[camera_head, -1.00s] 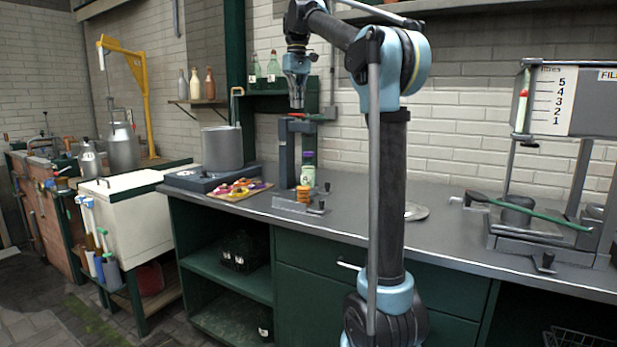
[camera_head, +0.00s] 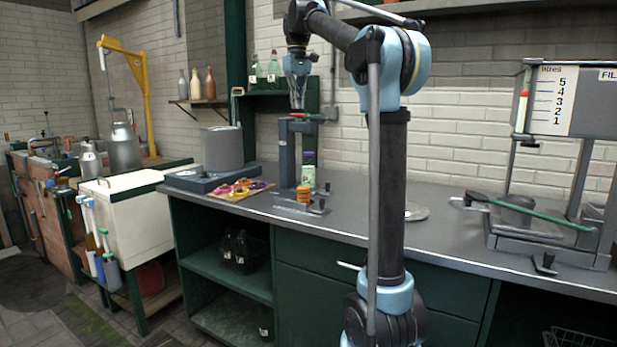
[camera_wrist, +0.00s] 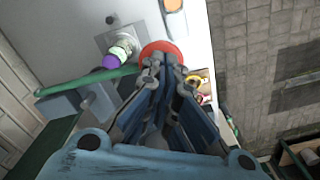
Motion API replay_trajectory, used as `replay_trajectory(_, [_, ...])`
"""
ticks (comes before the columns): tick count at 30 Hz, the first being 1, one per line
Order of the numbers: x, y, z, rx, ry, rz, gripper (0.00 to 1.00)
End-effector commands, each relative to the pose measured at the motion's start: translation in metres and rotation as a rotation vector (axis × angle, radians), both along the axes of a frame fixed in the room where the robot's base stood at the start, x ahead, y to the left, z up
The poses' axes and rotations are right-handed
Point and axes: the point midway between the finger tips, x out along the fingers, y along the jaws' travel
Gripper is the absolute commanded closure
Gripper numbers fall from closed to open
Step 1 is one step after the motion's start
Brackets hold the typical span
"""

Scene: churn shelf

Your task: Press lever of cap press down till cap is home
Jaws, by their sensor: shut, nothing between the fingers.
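The cap press (camera_head: 284,152) stands on the grey counter, with a dark upright column. Its green lever (camera_wrist: 88,83) lies across the top and looks roughly level. A red knob (camera_wrist: 160,48) is at the lever's end. A pale bottle with a purple cap (camera_head: 308,171) stands at the press; in the wrist view its cap (camera_wrist: 112,60) is beside the lever. My gripper (camera_head: 297,106) is shut and empty, pointing down just above the lever's knob end. In the wrist view my fingertips (camera_wrist: 165,75) overlap the knob's near edge; I cannot tell whether they touch.
A board with colourful items (camera_head: 238,190) and a large grey pot (camera_head: 222,148) are to the left. A filling stand (camera_head: 545,235) is at the far right. The counter between is mostly clear.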

Motion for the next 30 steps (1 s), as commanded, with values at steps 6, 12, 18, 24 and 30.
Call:
replay_trajectory(6, [0.000,0.000,-0.007,0.000,0.000,0.000,1.00])
replay_trajectory(12, [0.000,0.000,-0.013,0.000,0.000,0.000,1.00])
replay_trajectory(18, [0.000,0.000,-0.020,0.000,0.000,0.000,1.00])
replay_trajectory(24, [0.000,0.000,-0.026,0.000,0.000,0.000,1.00])
replay_trajectory(30, [0.000,0.000,-0.033,0.000,0.000,0.000,1.00])
